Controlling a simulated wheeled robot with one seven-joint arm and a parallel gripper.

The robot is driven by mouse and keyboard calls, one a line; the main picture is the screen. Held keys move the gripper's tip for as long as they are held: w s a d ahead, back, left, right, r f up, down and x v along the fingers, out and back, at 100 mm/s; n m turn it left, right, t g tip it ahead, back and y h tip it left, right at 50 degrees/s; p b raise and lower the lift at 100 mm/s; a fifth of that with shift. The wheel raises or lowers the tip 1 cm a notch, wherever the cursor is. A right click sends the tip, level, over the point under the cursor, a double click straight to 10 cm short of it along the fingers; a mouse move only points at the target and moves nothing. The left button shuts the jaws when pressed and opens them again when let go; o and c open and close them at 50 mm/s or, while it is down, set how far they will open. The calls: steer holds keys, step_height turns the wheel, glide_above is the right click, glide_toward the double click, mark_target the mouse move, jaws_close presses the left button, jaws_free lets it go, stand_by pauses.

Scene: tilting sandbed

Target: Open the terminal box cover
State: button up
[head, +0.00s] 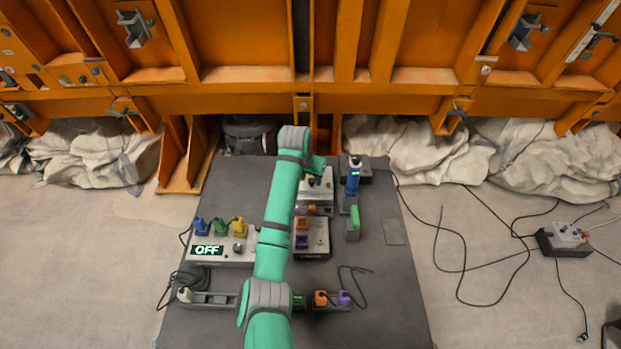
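A light grey box (318,190), which looks like the terminal box, stands on the dark platform below the end of my arm. I cannot make out clearly whether its cover is open or closed. My gripper (316,180) is at the back of the platform, over or close to the box's upper side. My green arm hides part of it, and its fingers are too small to read. I cannot tell whether it touches the box.
A panel marked OFF (207,250) with blue, green and yellow plugs is at left. An orange-and-purple connector box (316,238) is right of my arm. A blue cylindrical tool (352,178) and green-handled item (354,220) stand at right. Loose cables lie in front.

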steer(key=shift+w+d+f, duration=0.1)
steer(key=shift+f, duration=0.25)
steer(key=shift+c, duration=0.6)
jaws_close()
steer(key=shift+w+r, duration=0.25)
steer(key=shift+r, duration=0.15)
